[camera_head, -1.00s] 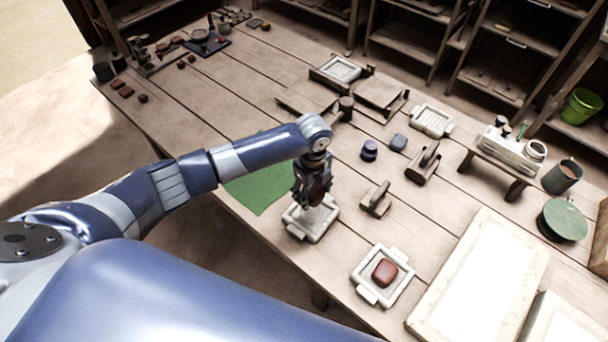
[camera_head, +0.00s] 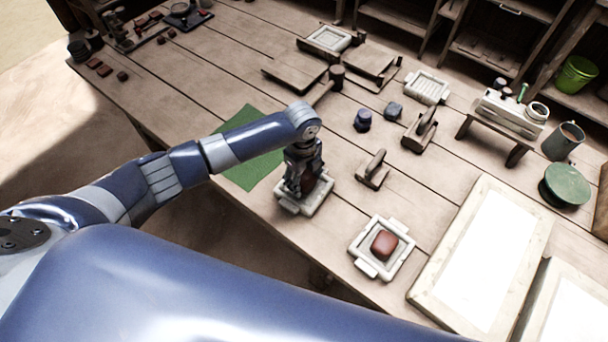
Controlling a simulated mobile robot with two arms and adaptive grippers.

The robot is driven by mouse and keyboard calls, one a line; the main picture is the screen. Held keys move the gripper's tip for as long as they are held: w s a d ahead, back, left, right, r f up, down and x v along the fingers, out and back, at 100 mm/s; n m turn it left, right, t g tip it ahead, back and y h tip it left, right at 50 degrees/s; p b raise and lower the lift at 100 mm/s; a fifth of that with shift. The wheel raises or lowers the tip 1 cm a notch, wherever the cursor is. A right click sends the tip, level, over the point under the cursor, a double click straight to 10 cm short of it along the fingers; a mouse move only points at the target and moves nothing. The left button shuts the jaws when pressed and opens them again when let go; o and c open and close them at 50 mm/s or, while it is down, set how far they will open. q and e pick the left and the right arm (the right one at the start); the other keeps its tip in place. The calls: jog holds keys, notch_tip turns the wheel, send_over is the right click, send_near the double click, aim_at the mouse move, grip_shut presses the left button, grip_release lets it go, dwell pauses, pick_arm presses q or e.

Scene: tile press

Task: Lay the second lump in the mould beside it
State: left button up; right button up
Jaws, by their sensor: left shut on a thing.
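My left gripper (camera_head: 304,190) points down over a pale mould (camera_head: 292,207) near the table's front edge. It is shut on a reddish-brown clay lump (camera_head: 309,184), which is partly hidden between the fingers. The lump is low at the mould; I cannot tell whether it touches the mould's floor. A second pale mould (camera_head: 366,266) stands to the right and holds a red clay lump (camera_head: 384,244). My right gripper is not in view.
A green mat (camera_head: 240,172) lies behind my left forearm. Wooden hand tools (camera_head: 374,172) stand behind the moulds. A large framed white board (camera_head: 483,262) lies at the right. Blue pots, a small bench and a green-topped round (camera_head: 565,186) stand farther back.

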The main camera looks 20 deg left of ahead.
pick_arm(q)
jog(key=shift+f, duration=0.25)
jog(key=o, duration=1.3)
